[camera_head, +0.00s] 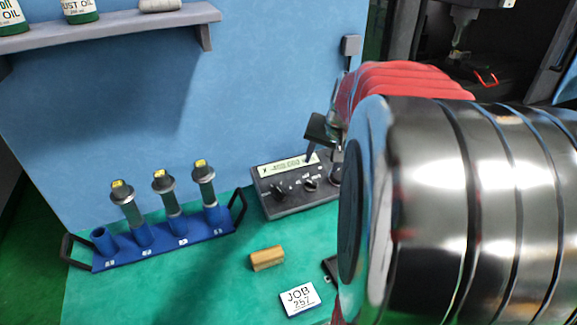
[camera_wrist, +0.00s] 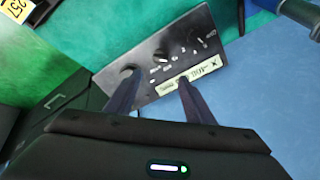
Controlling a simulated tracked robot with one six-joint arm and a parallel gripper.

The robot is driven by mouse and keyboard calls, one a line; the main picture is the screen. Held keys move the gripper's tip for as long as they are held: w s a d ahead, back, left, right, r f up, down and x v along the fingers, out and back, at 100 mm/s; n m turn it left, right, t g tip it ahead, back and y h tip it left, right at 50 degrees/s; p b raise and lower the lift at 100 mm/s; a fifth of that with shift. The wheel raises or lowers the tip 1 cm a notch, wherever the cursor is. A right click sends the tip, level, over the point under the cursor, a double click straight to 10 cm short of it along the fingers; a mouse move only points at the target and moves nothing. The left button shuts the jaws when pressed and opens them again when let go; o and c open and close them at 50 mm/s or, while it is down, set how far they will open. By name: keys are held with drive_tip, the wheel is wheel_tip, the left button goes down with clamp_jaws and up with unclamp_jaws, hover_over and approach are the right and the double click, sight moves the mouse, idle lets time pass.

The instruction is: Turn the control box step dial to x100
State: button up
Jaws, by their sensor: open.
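The dark control box (camera_head: 296,196) stands on the green bench against the blue wall, with a lit display (camera_head: 287,166) at its back edge. Its front row holds a left knob (camera_head: 279,191), a middle knob (camera_head: 310,185) and a right knob (camera_head: 335,176). The dial markings are too small to read surely. My gripper (camera_wrist: 158,80) is open and empty over the box; it also shows in the head view (camera_head: 308,155). In the wrist view the box (camera_wrist: 150,88) appears upside down. Contact cannot be told.
A blue rack (camera_head: 160,250) with several tool holders stands left of the box. A wooden block (camera_head: 266,258) and a white JOB 257 card (camera_head: 300,299) lie in front. A shelf (camera_head: 110,24) with bottles hangs above. My arm hides the right side.

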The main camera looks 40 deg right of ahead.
sight(312, 181)
drive_tip(key=x, duration=1.3)
drive_tip(key=shift+c, duration=0.2)
drive_tip(key=c, duration=1)
